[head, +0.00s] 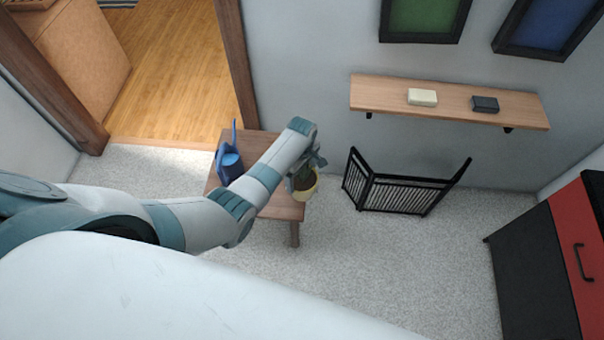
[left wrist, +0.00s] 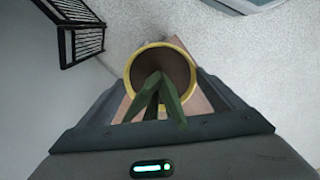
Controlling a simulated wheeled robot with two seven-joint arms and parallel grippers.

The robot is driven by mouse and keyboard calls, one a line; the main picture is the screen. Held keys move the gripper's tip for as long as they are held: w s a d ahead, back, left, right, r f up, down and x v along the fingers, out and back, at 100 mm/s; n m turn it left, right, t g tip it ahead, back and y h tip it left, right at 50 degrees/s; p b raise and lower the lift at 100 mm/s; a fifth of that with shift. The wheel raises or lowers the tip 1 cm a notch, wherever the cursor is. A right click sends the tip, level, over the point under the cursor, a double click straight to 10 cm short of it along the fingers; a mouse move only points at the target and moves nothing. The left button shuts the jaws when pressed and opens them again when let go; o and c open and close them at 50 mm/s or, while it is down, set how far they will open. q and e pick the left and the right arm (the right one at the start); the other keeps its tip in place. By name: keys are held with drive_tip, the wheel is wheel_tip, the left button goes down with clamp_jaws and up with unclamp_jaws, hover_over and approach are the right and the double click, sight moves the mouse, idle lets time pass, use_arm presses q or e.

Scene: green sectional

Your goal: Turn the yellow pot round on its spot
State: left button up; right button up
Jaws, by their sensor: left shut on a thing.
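The yellow pot (head: 308,194) holds dark soil and a green plant, and is at the right side of a small wooden table (head: 291,211). My left gripper (head: 310,164) reaches over the table and is shut on the pot. In the left wrist view the pot's round yellow rim (left wrist: 129,82) lies between the two dark fingers of my gripper (left wrist: 160,95), with thick green leaves pointing toward the camera. My arm hides part of the plant and table. I cannot tell whether the pot's base touches the tabletop. My right gripper is not in view.
A blue watering can (head: 231,165) stands on the table's left part, close to my forearm. A black folding gate (head: 400,192) stands right of the table. A wall shelf (head: 450,101) holds a pale block and a dark block. Carpet between gate and red-black cabinet (head: 545,260) is clear.

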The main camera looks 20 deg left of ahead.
use_arm(q)
drive_tip(key=shift+r, duration=0.1)
drive_tip(key=shift+m, duration=0.5)
drive_tip(key=m, duration=0.3)
drive_tip(key=shift+m, duration=0.8)
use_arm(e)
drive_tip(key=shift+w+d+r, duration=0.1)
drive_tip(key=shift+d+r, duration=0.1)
use_arm(q)
drive_tip(key=m, duration=0.5)
drive_tip(key=shift+m, duration=0.3)
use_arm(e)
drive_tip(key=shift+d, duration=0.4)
use_arm(q)
drive_tip(key=shift+m, duration=0.3)
